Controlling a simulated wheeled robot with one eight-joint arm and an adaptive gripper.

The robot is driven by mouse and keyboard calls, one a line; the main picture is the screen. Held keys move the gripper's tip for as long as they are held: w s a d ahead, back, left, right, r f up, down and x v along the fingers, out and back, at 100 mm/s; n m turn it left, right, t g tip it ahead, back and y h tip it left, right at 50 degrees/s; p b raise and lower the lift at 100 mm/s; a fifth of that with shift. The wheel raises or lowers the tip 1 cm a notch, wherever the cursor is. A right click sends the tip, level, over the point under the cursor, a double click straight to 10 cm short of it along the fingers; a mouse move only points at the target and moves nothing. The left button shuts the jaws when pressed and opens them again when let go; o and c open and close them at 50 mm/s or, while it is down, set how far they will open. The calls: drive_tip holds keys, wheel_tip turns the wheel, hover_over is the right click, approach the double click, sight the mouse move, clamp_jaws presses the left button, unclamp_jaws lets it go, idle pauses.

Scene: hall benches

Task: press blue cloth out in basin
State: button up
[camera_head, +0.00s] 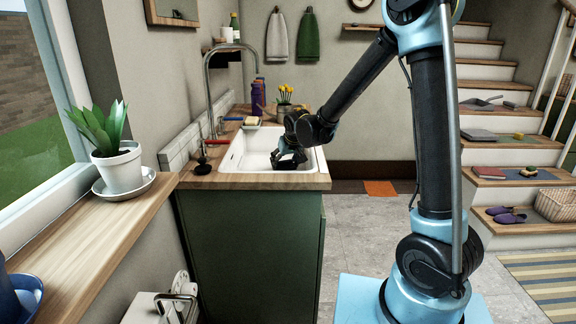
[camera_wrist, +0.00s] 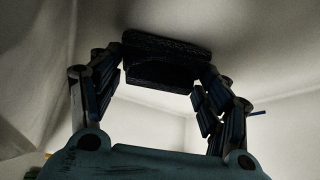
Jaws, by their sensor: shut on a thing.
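The white basin (camera_head: 238,156) is set in a wooden counter, with a tall curved tap at its left. My gripper (camera_head: 287,160) reaches down into the right part of the basin. In the wrist view my gripper (camera_wrist: 165,75) has its two fingers on either side of a thick, rough, folded pad, which looks like the blue cloth (camera_wrist: 165,50). It appears almost black in the shade, so its colour is hard to tell. The pale basin surface lies close beyond it. Whether the cloth touches the basin floor I cannot tell. In the head view my gripper mostly hides the cloth.
A yellow sponge (camera_head: 252,121), a purple bottle (camera_head: 258,98) and a pot of yellow flowers (camera_head: 284,100) stand behind the basin. The curved tap (camera_head: 209,90) rises at its left. A potted plant (camera_head: 119,165) stands on the sill.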

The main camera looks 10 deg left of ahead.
sight(285, 161)
drive_tip(key=shift+d+f, duration=0.1)
drive_tip(key=shift+f, duration=0.35)
idle(1.6)
drive_tip(key=shift+r, duration=2.45)
